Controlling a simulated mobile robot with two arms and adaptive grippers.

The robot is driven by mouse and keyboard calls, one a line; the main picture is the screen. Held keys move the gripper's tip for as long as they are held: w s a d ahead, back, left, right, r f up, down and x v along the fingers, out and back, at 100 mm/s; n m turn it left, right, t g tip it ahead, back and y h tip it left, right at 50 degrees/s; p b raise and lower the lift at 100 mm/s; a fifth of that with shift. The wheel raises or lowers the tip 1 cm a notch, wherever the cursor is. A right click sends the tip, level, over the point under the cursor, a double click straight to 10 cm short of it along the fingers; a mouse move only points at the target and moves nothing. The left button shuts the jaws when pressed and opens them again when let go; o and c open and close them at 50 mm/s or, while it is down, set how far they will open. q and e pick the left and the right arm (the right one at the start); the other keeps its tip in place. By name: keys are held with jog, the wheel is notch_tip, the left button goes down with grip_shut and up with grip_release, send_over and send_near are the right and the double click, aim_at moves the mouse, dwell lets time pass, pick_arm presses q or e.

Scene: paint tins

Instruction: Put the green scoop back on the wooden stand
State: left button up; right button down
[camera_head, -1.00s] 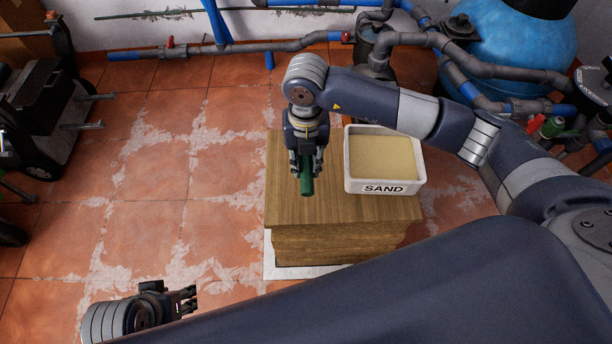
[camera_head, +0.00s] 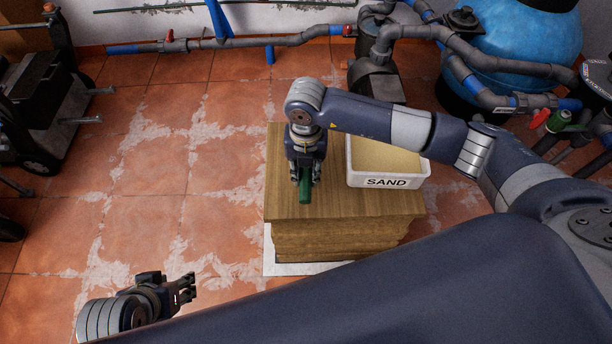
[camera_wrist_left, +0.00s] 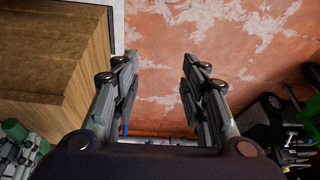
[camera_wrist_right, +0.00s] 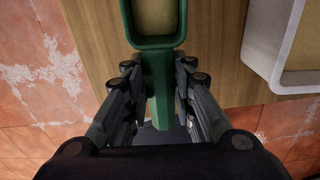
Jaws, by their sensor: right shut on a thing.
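The green scoop (camera_head: 305,193) is in my right gripper (camera_head: 305,178), over the top of the wooden stand (camera_head: 340,206). In the right wrist view, the fingers (camera_wrist_right: 158,88) close around the scoop's green handle (camera_wrist_right: 158,92). The scoop's open bowl is at the top of that view, and its inside looks tan. I cannot tell whether the scoop touches the wood. My left gripper (camera_head: 188,289) is empty, low at the left, away from the stand. The left wrist view shows its fingers (camera_wrist_left: 160,68) spread apart, with the stand's side at the left.
A white box labelled SAND (camera_head: 388,182) stands on the stand, just right of my right gripper. Pipes (camera_head: 300,40) and a blue tank (camera_head: 520,55) are behind. A dark wheeled machine (camera_head: 50,110) is at the left. The tiled floor between is clear.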

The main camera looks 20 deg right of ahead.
jog(key=shift+f, duration=0.65)
pick_arm(q)
jog(key=shift+w+d+r+t, duration=0.15)
jog(key=shift+w+t, duration=0.15)
jog(key=shift+w, duration=0.2)
pick_arm(e)
jog(key=shift+f, duration=0.45)
jog(key=shift+f, duration=0.1)
pick_arm(q)
jog(key=shift+w, duration=0.2)
pick_arm(e)
jog(key=c, duration=1.3)
grip_release()
jog(key=shift+c, duration=0.2)
